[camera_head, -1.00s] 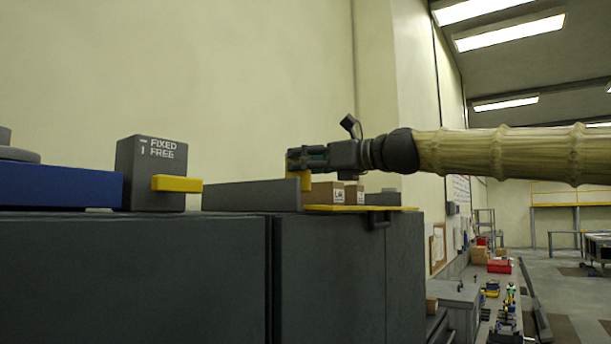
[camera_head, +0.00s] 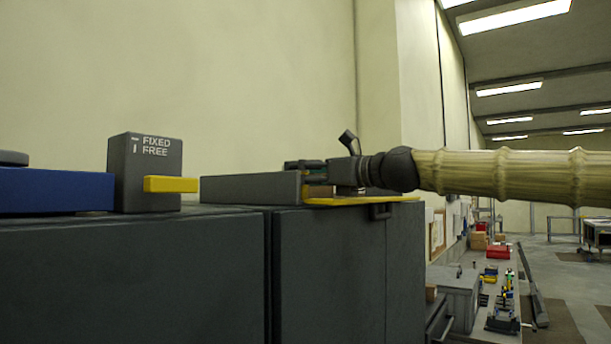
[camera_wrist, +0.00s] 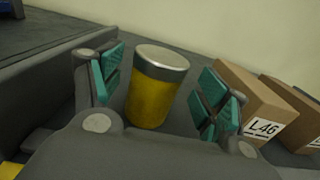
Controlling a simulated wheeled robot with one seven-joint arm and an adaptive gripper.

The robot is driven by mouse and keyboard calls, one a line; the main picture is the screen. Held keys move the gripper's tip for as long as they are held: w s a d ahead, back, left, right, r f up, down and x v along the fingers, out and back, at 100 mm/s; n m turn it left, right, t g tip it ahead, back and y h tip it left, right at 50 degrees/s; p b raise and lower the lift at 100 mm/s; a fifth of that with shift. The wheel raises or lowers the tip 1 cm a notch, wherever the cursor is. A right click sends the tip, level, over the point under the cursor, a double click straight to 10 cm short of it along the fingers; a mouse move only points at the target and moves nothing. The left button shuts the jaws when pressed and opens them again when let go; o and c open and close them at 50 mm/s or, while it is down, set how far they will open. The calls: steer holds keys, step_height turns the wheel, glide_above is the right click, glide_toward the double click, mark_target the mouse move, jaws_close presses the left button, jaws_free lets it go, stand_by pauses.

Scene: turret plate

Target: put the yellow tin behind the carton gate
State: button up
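The yellow tin (camera_wrist: 152,98) with a grey metal lid stands upright in the wrist view, between the teal pads of my gripper (camera_wrist: 162,76). The pads are apart, with a gap showing on each side of the tin. In the head view my gripper (camera_head: 303,170) is low behind the grey wall, and I cannot make out the tin there. Two brown cartons stand to the right in the wrist view: a nearer one (camera_wrist: 240,90) labelled L46 and one beside it (camera_wrist: 292,105). In the head view a carton (camera_head: 320,191) is mostly hidden by my gripper.
A grey wall (camera_head: 250,189) runs along the left of the tin. A yellow plate (camera_head: 360,201) lies at the cabinet's edge. A grey box (camera_head: 155,155) marked FIXED and FREE has a yellow lever (camera_head: 170,184) level with the box's lower half. A blue block (camera_head: 55,190) is farther left.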

steer(key=shift+s+r, duration=0.1)
steer(key=shift+s, duration=0.1)
steer(key=shift+w, duration=0.1)
steer(key=shift+s+d+b, duration=0.2)
steer(key=shift+d+b, duration=0.2)
steer(key=shift+b, duration=0.05)
steer(key=b+v, duration=0.4)
steer(key=v, duration=0.7)
